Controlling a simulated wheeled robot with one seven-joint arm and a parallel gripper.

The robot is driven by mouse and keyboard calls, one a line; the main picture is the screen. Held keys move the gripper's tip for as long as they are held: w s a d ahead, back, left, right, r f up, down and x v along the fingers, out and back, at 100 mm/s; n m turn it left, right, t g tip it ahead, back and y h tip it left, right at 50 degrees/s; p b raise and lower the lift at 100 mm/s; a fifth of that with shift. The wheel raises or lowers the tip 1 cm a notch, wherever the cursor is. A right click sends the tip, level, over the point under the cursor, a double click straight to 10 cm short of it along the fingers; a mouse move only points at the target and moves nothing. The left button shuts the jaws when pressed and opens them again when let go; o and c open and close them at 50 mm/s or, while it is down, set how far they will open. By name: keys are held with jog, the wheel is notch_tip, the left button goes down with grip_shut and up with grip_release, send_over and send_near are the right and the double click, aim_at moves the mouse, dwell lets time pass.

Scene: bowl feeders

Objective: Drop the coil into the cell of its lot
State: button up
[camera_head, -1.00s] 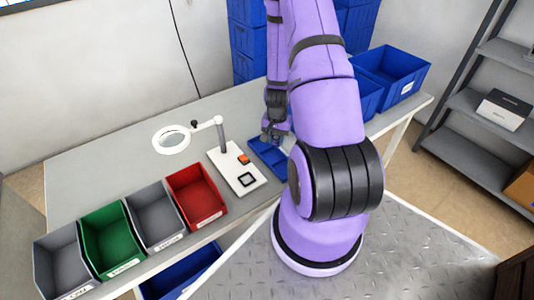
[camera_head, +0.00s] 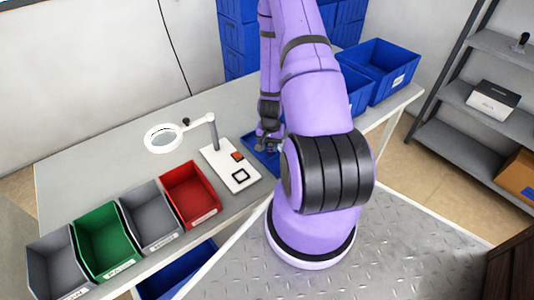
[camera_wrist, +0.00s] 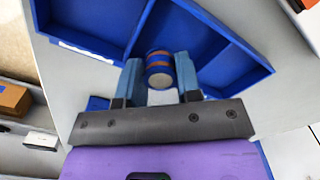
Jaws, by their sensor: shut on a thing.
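The coil (camera_wrist: 158,57) shows in the wrist view as a short cylinder with orange-brown and blue bands and a pale end. My gripper (camera_wrist: 159,74) is shut on it, one blue-grey finger on each side. A shallow blue tray (camera_wrist: 225,68) with dividers lies beyond the coil, and the coil shows against it. I cannot tell how high the coil is above the tray. In the head view my gripper (camera_head: 268,142) is at the tray (camera_head: 258,158), partly hidden by my arm, and the coil cannot be made out.
Grey, green (camera_head: 105,240) and red (camera_head: 190,194) bins line the front edge. Blue crates (camera_head: 378,70) stand at the right. The table's back left is clear.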

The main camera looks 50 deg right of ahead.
jog(key=o, duration=1.1)
jog(key=shift+c, duration=0.2)
jog(key=shift+r, duration=0.1)
notch_tip(320, 180, up, 11)
jog(key=shift+f, duration=0.2)
